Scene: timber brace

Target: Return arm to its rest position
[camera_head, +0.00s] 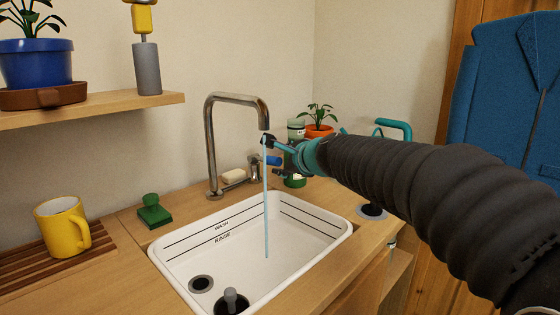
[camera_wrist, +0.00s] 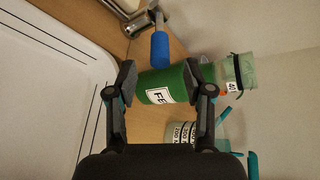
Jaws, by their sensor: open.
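My gripper (camera_head: 270,156) is at the end of my dark sleeved arm, beside the tap above the back right of the sink. Its two fingers are apart, and in the wrist view my gripper (camera_wrist: 163,78) shows nothing held between them. The blue tap lever (camera_head: 273,160) is close to the fingers; it also shows in the wrist view (camera_wrist: 159,48), just beyond them. The green bottle (camera_wrist: 172,86) with a white label appears behind the fingertips; I cannot tell whether they touch it. My arm reaches in from the right.
The metal tap (camera_head: 210,140) runs a thin water stream (camera_head: 266,210) into the white sink (camera_head: 325,231). A potted plant (camera_head: 319,119) and a teal handle (camera_head: 393,127) stand near my arm. A yellow mug (camera_head: 62,226) and a green stamp-like block (camera_head: 154,214) are at left.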

